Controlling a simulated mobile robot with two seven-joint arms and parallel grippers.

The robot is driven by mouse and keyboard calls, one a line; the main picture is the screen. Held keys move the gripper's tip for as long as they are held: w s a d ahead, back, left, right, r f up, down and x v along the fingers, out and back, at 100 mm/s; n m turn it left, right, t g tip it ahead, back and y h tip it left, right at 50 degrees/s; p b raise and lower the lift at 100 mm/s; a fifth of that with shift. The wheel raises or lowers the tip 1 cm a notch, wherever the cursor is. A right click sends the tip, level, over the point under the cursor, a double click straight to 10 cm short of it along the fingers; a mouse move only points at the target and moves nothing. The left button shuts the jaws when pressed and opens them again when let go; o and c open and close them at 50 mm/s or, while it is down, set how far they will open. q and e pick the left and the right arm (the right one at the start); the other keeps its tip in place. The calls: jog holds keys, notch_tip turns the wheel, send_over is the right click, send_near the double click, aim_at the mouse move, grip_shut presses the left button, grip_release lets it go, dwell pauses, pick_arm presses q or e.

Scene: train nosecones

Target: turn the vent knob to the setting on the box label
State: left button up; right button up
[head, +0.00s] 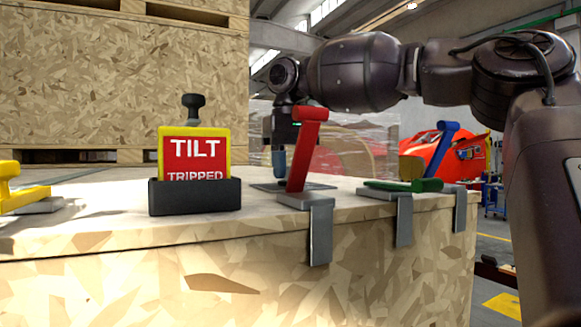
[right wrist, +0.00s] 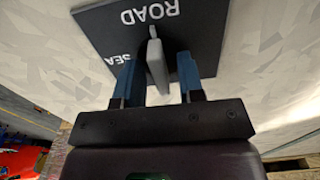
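The vent knob (right wrist: 156,62) is a light grey bar on a dark square plate (right wrist: 205,30) lettered ROAD and SEA. In the right wrist view its upper end lies toward ROAD; other lettering may be hidden. My right gripper (right wrist: 159,72) has blue fingers on either side of the knob, with gaps showing, so it is open around it. In the head view the right gripper (head: 279,160) points down behind the red lever, and the knob is hidden there. A red sign (head: 194,150) reading TILT TRIPPED stands in a black holder on the crate. No setting label is readable. My left gripper is out of view.
A red lever (head: 307,150) stands in front of my right gripper on the crate top (head: 110,205). A blue lever (head: 440,150) and a green lever (head: 405,185) are to the right, a yellow one (head: 10,185) at the far left. A wooden crate (head: 120,80) rises behind.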

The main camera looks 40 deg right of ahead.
jog(key=shift+r, duration=0.15)
notch_tip(320, 180, up, 10)
jog(key=shift+r, duration=0.25)
dwell(0.7)
dwell(0.7)
